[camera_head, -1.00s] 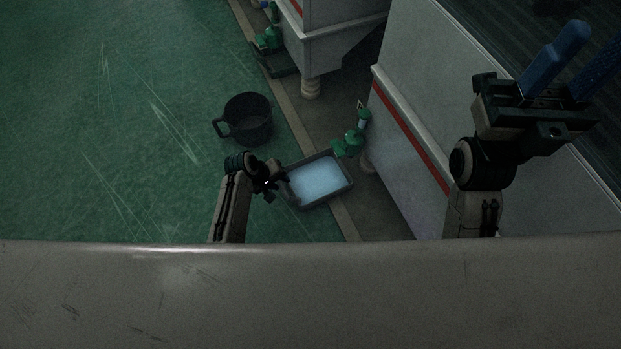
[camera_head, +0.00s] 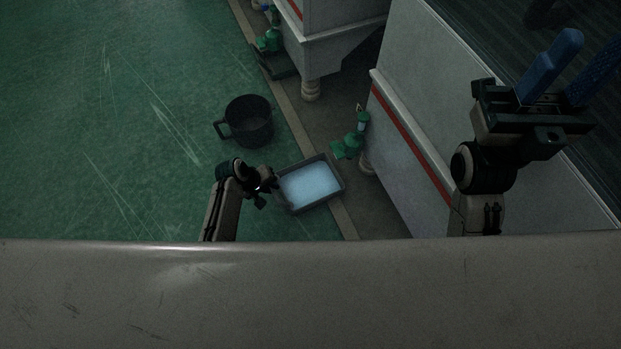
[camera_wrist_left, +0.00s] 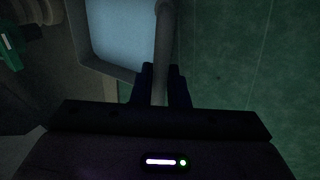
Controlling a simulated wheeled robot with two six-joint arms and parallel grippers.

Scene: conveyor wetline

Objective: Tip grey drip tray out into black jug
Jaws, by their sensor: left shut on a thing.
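The grey drip tray (camera_head: 320,203) is right of my left gripper in the head view, roughly level and filled with a pale bluish liquid. My left gripper (camera_head: 270,186) is shut on the tray's left edge. In the left wrist view the fingers (camera_wrist_left: 162,82) close around a grey bar on the tray (camera_wrist_left: 112,70). I cannot tell how high the tray is above the floor. The black jug (camera_head: 248,122) stands upright on the green floor, beyond the tray and to its left, handle pointing left. My right gripper (camera_head: 567,72) has blue fingers apart, with nothing seen between them.
A pale machine housing (camera_head: 420,120) with a red stripe stands right of the tray. A green valve fitting (camera_head: 350,145) juts out close to the tray's far right corner. Another housing (camera_head: 325,45) stands farther back. The green floor (camera_head: 90,130) left of the jug is clear.

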